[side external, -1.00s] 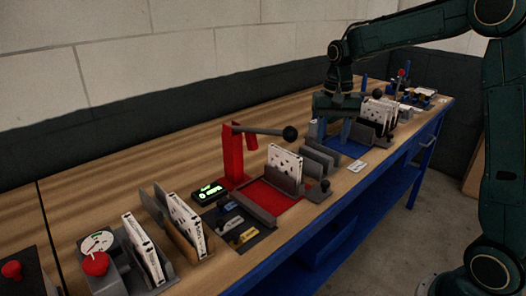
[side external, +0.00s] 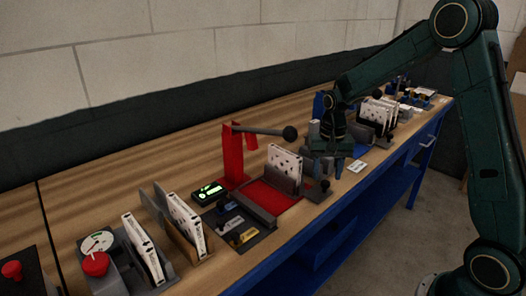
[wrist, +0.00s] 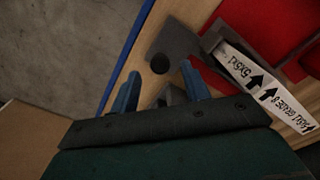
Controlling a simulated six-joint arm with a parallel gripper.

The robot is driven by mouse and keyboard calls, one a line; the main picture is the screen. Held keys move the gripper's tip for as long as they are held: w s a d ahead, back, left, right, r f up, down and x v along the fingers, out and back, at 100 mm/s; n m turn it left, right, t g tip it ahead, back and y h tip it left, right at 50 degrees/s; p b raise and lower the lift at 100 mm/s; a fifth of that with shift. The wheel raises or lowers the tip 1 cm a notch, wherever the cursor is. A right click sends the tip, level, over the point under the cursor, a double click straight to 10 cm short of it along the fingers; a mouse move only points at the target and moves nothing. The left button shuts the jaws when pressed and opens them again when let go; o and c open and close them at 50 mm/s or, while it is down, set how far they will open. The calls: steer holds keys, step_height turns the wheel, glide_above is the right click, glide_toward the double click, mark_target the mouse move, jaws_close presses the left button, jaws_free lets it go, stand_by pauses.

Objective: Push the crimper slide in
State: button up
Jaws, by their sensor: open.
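The crimper (side external: 233,155) is a red press with a lever ending in a black ball, over a red base (side external: 268,197). A grey slide plate (side external: 314,193) with a black knob (side external: 325,185) is at the base's right end. A white printed box (side external: 284,160) stands upright in a grey holder on the red base. My gripper (side external: 330,170) is open and empty, just above the knob. In the wrist view, the knob (wrist: 160,63) lies just beyond the gap between my blue fingertips (wrist: 158,82), apparently untouched. The plate (wrist: 178,45) and box (wrist: 262,82) show right of it.
Grey racks and more white boxes (side external: 376,113) stand behind my gripper. The bench's front edge is close to the knob.

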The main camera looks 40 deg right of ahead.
steer(key=shift+f, duration=1.25)
jaws_close()
